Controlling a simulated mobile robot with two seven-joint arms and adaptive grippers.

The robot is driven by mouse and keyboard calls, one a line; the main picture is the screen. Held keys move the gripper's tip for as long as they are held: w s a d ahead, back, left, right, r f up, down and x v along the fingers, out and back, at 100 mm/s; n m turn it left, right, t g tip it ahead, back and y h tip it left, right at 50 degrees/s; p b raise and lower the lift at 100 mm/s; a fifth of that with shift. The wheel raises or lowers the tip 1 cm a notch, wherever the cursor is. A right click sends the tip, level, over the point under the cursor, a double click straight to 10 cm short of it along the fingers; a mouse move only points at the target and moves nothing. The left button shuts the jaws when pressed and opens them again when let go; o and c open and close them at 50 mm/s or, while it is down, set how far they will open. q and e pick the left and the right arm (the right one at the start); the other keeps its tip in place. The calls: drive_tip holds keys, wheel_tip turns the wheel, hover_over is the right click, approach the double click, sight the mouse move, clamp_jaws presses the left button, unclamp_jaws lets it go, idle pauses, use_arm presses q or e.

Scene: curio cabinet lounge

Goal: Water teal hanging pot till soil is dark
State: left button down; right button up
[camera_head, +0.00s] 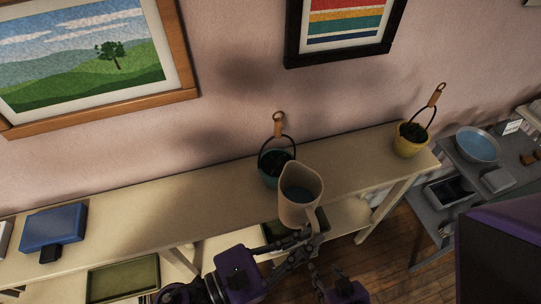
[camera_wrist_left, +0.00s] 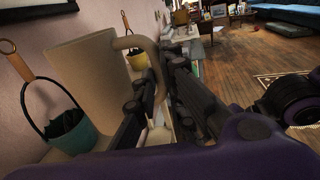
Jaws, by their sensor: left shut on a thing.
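The beige pitcher (camera_head: 299,205) has bluish water inside and stands roughly upright; in the left wrist view (camera_wrist_left: 90,85) it fills the left half. My left gripper (camera_head: 305,246) is shut on its handle (camera_wrist_left: 155,60). The teal hanging pot (camera_head: 269,180) is just behind and left of the pitcher, partly hidden by it. It has a dark loop handle, a tan strap and dark contents; soil wetness cannot be told. The pot also shows in the left wrist view (camera_wrist_left: 72,136). My right gripper (camera_head: 318,280) is low in the head view, its jaw state unclear.
A yellow hanging pot (camera_head: 409,140) is at the right end of the long pale shelf (camera_head: 200,210). A blue box (camera_head: 53,226) lies at the left. A grey cart (camera_head: 447,215) with a blue bowl (camera_head: 478,145) stands right. The shelf's middle left is clear.

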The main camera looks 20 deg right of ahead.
use_arm(q)
drive_tip(key=s+a+b, duration=0.3)
drive_tip(key=s+a, duration=0.2)
drive_tip(key=s, duration=0.6)
drive_tip(key=shift+s, duration=0.3)
use_arm(e)
drive_tip(key=s+f, duration=0.3)
drive_tip(key=f, duration=0.2)
drive_tip(key=shift+s+g, duration=0.35)
drive_tip(key=shift+g, duration=0.05)
idle(0.4)
use_arm(q)
drive_tip(key=shift+a, duration=0.1)
use_arm(e)
drive_tip(key=shift+f, duration=0.1)
drive_tip(key=shift+w, duration=0.1)
